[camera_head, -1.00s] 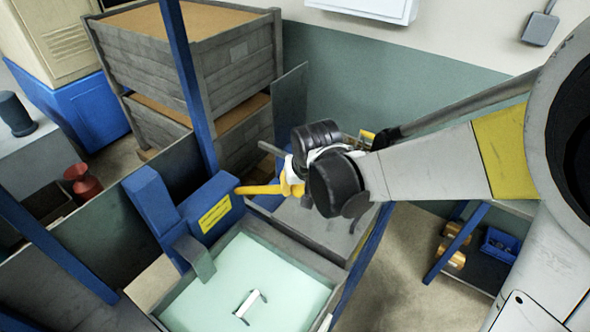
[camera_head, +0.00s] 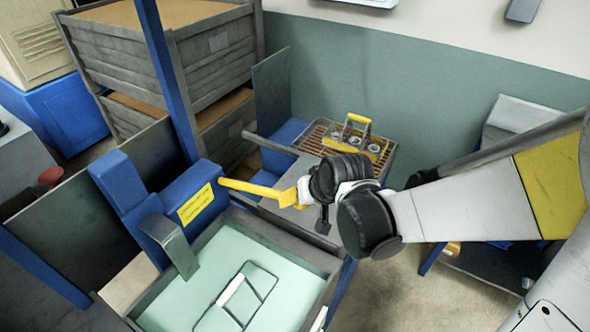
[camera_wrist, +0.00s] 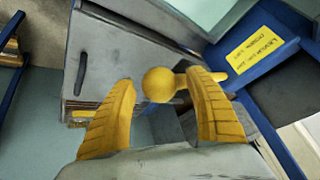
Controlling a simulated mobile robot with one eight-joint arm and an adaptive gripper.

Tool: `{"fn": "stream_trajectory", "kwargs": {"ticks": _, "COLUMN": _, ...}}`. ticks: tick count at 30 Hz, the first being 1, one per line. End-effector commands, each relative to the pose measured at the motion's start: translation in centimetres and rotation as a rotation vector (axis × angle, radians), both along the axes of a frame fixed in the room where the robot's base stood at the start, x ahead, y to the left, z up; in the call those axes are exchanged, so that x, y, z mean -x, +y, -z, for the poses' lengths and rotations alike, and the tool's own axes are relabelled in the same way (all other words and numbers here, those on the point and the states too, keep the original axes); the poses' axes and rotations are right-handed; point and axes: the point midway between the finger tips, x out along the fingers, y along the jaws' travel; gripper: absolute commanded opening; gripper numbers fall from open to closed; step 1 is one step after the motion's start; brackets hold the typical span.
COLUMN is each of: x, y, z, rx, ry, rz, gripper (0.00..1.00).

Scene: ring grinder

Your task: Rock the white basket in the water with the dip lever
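The dip lever (camera_head: 245,187) is a yellow bar running out of a blue housing with a yellow label. My gripper (camera_head: 287,198) is at its outer end. In the wrist view the lever's round yellow knob (camera_wrist: 158,84) lies between the spread fingers of my gripper (camera_wrist: 160,79). The fingers are open, with a gap on the left finger's side; contact with the right finger is unclear. The white basket (camera_head: 231,290) shows in the tank as a white handle and thin wire frame at the pale green water (camera_head: 195,300). Its lower part is hidden.
The tank has a grey rim (camera_head: 290,245). Stacked grey crates (camera_head: 165,60) stand at the back left. A blue post (camera_head: 165,75) rises beside the housing.

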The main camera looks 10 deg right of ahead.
Motion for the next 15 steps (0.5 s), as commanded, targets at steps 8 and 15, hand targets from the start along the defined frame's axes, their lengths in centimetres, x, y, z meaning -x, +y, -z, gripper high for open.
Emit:
{"fn": "stream_trajectory", "kwargs": {"ticks": 8, "x": 0.0, "y": 0.0, "z": 0.0, "rx": 0.0, "ry": 0.0, "rz": 0.0, "gripper": 0.64}}
{"fn": "stream_trajectory", "kwargs": {"ticks": 15, "x": 0.9, "y": -0.4, "z": -1.4, "rx": -0.001, "ry": -0.001, "rz": 0.001, "gripper": 0.64}}
